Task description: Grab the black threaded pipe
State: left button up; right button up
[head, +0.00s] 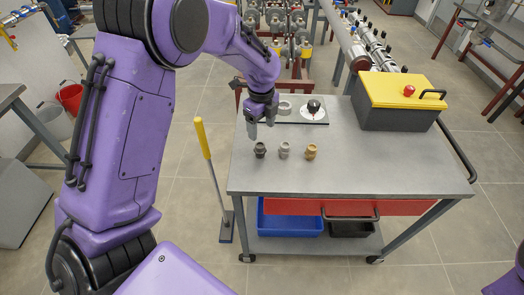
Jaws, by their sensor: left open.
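A small black threaded pipe (260,150) stands upright on the grey top of the cart (390,165), at the left of a row of three fittings. A grey fitting (284,150) and a brass-coloured fitting (311,152) stand to its right. My left gripper (261,124) is open and empty, pointing down above and slightly behind the black pipe, apart from it. My right gripper is out of view.
A black toolbox with a yellow lid (402,90) stands at the cart's back right. A white plate with a black knob (313,106) and a grey ring (285,108) lie behind the fittings. A yellow-handled tool (203,138) stands left of the cart. The cart top's front right is clear.

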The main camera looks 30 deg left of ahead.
aim_at(260, 145)
pick_arm(q)
jog(key=f, duration=0.2)
jog(key=f+p, duration=0.1)
jog(key=f, duration=0.1)
jog(key=shift+w+f, duration=0.1)
jog(key=shift+w, duration=0.15)
jog(key=f, duration=0.2)
jog(key=s+f+p, duration=0.1)
jog(key=f, duration=0.1)
jog(key=shift+a+p, duration=0.2)
jog(key=shift+p, duration=0.1)
jog(key=shift+f, duration=0.3)
jog(key=shift+w+f, duration=0.15)
jog(key=c, duration=1.2)
